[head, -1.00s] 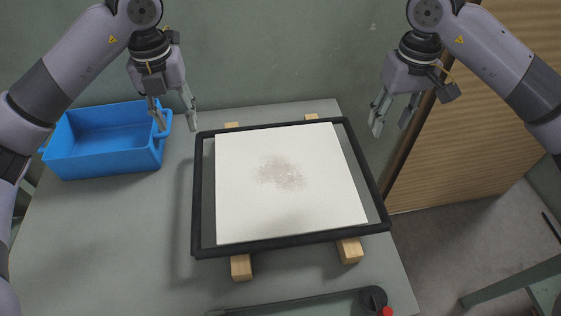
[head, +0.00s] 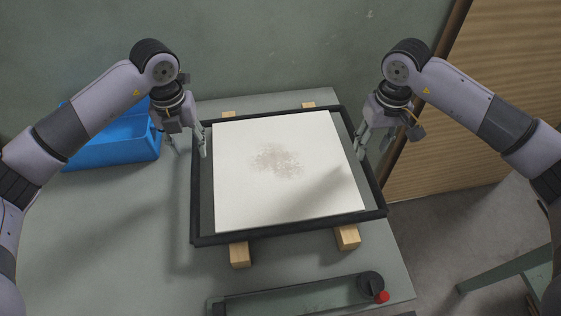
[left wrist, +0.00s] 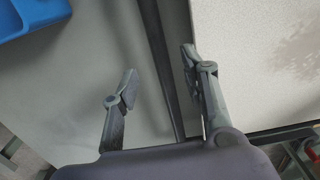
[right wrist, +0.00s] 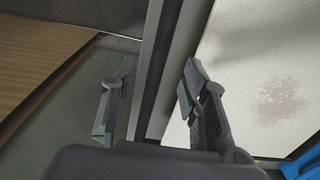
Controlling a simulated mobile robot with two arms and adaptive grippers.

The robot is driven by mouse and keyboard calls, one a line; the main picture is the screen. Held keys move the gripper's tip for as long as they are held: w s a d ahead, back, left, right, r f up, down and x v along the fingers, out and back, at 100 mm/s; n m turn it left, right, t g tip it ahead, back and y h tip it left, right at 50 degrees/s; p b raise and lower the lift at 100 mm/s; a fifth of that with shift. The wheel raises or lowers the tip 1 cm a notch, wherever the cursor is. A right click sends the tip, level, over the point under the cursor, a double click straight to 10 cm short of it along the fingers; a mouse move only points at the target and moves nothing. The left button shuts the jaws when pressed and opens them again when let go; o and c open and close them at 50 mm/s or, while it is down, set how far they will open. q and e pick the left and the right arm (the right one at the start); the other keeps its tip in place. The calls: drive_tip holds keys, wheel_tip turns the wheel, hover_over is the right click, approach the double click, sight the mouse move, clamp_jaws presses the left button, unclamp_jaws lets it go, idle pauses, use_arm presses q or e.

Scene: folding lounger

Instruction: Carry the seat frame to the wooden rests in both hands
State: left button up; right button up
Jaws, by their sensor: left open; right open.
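The seat frame (head: 290,236) is a dark rectangular frame with a cream panel (head: 250,190) in it, marked by a brownish stain. It lies flat across the wooden rests (head: 240,254), whose ends stick out at front and back. My left gripper (head: 189,152) is open at the frame's left side bar; in the left wrist view the bar (left wrist: 158,60) runs between its fingers (left wrist: 160,90). My right gripper (head: 374,150) is open at the right side bar; in the right wrist view the bar (right wrist: 160,60) passes between its fingers (right wrist: 157,90). I cannot tell whether either touches it.
A blue bin (head: 110,145) stands at the back left of the table, partly behind my left arm. A dark-edged part (head: 300,298) with a black knob and red tip lies at the front. A wooden panel (head: 480,120) stands to the right. The table's left front is clear.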

sight(195, 161)
use_arm(q)
drive_tip(key=shift+f, duration=2.7)
use_arm(e)
drive_tip(key=shift+f, duration=2.7)
use_arm(q)
clamp_jaws()
use_arm(e)
clamp_jaws()
use_arm(q)
drive_tip(key=shift+r, duration=0.1)
use_arm(e)
drive_tip(key=shift+r, duration=0.1)
